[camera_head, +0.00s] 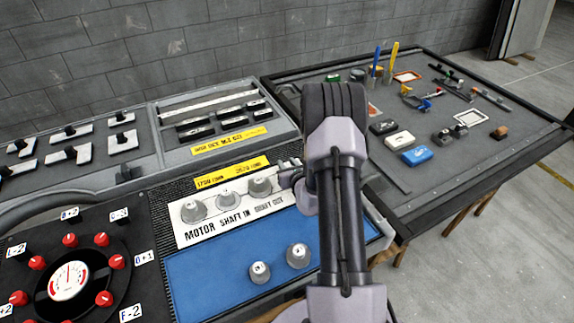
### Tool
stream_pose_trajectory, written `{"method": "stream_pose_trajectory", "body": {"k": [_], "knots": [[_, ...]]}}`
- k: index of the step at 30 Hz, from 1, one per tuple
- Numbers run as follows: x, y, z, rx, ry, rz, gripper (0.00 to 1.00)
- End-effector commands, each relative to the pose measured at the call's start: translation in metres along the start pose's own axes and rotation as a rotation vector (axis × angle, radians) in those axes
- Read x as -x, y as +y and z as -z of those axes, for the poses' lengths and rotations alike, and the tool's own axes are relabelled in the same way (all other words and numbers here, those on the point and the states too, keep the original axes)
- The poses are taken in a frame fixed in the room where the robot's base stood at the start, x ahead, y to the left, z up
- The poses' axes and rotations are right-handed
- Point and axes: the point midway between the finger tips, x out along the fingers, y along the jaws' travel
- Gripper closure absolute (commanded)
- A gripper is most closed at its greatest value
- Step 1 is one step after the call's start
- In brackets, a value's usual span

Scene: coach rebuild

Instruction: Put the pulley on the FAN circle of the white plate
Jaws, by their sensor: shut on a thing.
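The white plate (231,226) lies at the centre, lettered MOTOR, SHAFT IN and SHAFT OUT. Three grey pulleys stand on it in a row: left (193,210), middle (228,200) and right (260,188). Two more grey pulleys, one nearer me (259,272) and one further right (298,256), stand on the blue mat (210,275). My gripper (286,178) shows only in part at the plate's right end, low beside my arm. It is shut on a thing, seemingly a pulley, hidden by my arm. I cannot see the FAN circle; my arm covers that end.
A red-knobbed dial panel (110,245) is at the lower left. Switch panels (215,110) stand behind the plate. A dark bench (440,190) with many small parts, including upright blue and yellow tools, is at right. A grey block wall (150,40) closes the back.

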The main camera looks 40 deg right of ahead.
Motion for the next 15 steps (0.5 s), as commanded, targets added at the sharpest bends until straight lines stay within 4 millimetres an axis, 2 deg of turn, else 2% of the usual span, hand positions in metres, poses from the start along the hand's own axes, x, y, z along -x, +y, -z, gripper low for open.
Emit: {"method": "stream_pose_trajectory", "body": {"k": [1,4,15], "knots": [[-0.0005,0.0001,0.0015,0.000,0.000,0.000,0.69],[-0.0002,0.0001,0.0009,0.000,0.000,0.000,0.51],[0.0037,-0.0001,-0.0028,0.000,0.001,0.000,0.51]]}}
